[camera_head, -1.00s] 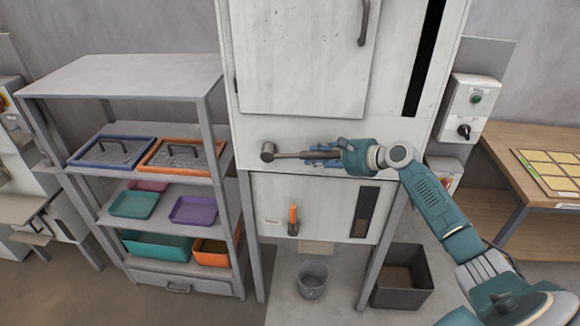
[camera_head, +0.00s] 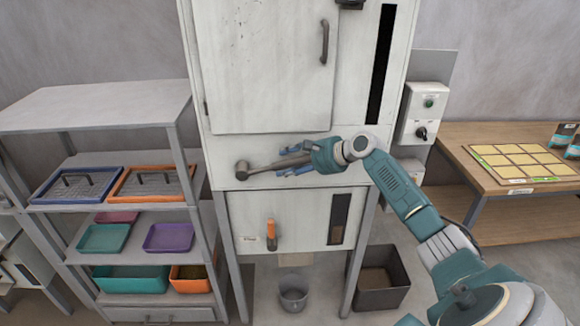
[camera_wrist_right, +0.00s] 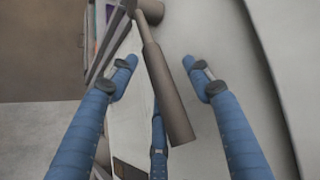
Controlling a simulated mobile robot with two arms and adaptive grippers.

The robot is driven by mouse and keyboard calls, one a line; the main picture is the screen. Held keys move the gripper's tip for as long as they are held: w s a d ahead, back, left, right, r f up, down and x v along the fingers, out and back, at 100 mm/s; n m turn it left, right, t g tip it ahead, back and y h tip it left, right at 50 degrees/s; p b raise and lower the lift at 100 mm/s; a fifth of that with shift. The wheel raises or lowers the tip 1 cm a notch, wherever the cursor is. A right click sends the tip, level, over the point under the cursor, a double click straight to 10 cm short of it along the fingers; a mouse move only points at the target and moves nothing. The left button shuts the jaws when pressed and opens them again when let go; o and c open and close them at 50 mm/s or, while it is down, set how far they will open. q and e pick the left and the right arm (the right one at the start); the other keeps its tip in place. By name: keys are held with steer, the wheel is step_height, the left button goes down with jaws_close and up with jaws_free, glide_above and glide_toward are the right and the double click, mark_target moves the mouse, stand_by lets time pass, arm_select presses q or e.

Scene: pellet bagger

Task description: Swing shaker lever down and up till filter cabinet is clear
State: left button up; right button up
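The shaker lever (camera_head: 262,167) is a grey-brown bar on a round hub on the front of the pale filter cabinet (camera_head: 230,150). It points right and slightly upward. My right gripper (camera_head: 297,165) is at its free end. In the right wrist view the lever's thick handle (camera_wrist_right: 168,95) lies between my blue fingers (camera_wrist_right: 163,75), which stand apart with visible gaps beside it. The cabinet has a tall dark window slot (camera_head: 383,65) and a lower window (camera_head: 339,218), dark above and brownish below. My left gripper is out of view.
A shelf rack (camera_head: 95,100) with coloured trays stands left. A control box (camera_head: 427,112) and wooden table (camera_head: 480,137) are right. A bucket (camera_head: 294,293) and dark bin (camera_head: 380,298) stand below. An orange handle (camera_head: 271,232) sits on the lower panel.

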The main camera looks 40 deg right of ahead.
steer(key=shift+s+f, duration=0.1)
steer(key=shift+s, duration=0.05)
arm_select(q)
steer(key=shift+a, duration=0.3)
arm_select(e)
steer(key=v, duration=1.1)
steer(key=shift+s+r, duration=0.3)
steer(key=shift+d, duration=0.15)
